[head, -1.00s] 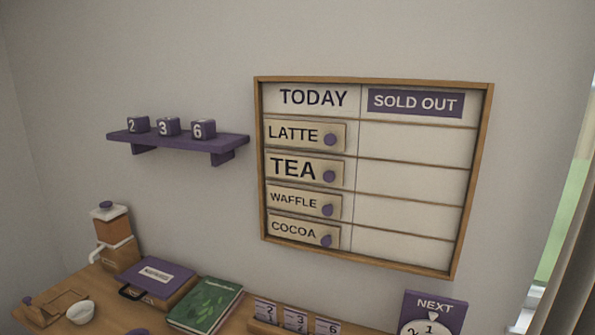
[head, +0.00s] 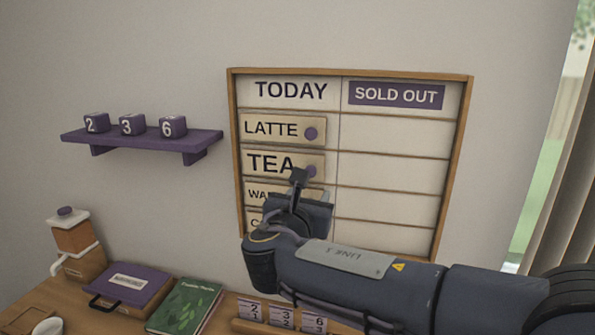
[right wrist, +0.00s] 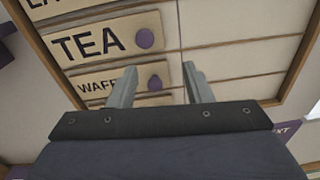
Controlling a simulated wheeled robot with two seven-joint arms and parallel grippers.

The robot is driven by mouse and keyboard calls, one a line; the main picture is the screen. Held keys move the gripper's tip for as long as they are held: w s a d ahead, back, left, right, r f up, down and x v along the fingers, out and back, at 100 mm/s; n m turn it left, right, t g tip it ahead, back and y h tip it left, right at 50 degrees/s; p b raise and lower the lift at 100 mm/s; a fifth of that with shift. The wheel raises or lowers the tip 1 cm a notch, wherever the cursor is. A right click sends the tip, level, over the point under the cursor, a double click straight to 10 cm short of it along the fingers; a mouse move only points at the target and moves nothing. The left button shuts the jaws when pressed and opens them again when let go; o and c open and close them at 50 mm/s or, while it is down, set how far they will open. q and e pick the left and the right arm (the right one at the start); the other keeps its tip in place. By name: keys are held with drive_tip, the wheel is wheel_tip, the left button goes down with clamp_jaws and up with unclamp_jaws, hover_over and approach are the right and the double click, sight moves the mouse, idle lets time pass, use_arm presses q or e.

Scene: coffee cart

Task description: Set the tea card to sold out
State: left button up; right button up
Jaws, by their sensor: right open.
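The menu board (head: 460,120) hangs on the wall with a TODAY column and an empty column under the SOLD OUT label (head: 396,95). The tea card (head: 262,163), pale with a purple knob (head: 311,171), sits in the TODAY column, second row. It also shows in the right wrist view (right wrist: 88,44), with its knob (right wrist: 145,38) beyond the fingers. My right gripper (head: 299,178) is in front of the board, by the tea card's lower right. In the right wrist view my right gripper (right wrist: 158,72) is open, with nothing between its fingers. My left gripper is out of view.
The latte card (head: 270,128) is above the tea card. The waffle card (right wrist: 95,84) is below it, and the cocoa card is mostly hidden by my arm. A purple shelf (head: 140,140) with number cubes is left. The counter holds a green book (head: 185,305).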

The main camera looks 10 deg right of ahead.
drive_tip(key=w+d+r+n+p, duration=0.1)
drive_tip(key=w+p, duration=0.1)
drive_tip(key=w, duration=0.5)
drive_tip(key=shift+w+t, duration=0.3)
drive_tip(key=shift+t, duration=0.1)
drive_tip(key=shift+d+r, duration=0.1)
clamp_jaws()
